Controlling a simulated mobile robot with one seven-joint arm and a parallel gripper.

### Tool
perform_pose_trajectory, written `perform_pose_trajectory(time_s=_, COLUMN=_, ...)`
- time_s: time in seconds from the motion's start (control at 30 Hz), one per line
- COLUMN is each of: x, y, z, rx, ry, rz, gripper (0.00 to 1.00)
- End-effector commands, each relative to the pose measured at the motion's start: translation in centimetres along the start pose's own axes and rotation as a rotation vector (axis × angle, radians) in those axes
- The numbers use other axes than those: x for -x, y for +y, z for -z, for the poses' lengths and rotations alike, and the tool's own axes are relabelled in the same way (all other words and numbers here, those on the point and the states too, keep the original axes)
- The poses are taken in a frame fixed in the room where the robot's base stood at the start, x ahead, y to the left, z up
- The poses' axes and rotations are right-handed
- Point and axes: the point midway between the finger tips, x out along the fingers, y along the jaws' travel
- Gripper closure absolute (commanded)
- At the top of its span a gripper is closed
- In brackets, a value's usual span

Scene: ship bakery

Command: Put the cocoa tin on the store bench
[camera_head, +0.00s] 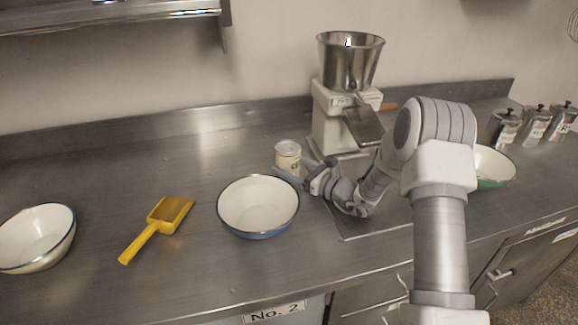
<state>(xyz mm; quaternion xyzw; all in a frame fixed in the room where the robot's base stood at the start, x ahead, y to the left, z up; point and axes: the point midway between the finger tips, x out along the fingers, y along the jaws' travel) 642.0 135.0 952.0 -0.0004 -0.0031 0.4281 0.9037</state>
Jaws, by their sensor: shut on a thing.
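A small cream tin with a silvery lid and dark lettering, the cocoa tin (288,150), is upright at the back middle of the steel bench (95,215). My gripper (289,172) reaches it from the right and is shut on its lower part. The fingers hide the tin's lower part, and I cannot tell whether its base touches the bench. The bench's front has a plate reading "No. 2" (274,312); nothing visible names it the store bench.
A blue-rimmed bowl (257,205) stands just in front of the tin. A grinder with a steel hopper (349,62) stands to its right. A yellow scoop (158,225), a cream bowl (36,240), a green bowl (494,166) and lidded canisters (535,124) also stand here. The back left is clear.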

Motion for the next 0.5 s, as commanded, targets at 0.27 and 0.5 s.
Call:
perform_pose_trajectory(time_s=0.27, x=0.02, y=0.00, z=0.25, rx=-0.001, ry=0.001, rz=0.000, gripper=0.00)
perform_pose_trajectory(time_s=0.5, x=0.01, y=0.01, z=0.19, rx=-0.001, ry=0.001, rz=0.000, gripper=0.00)
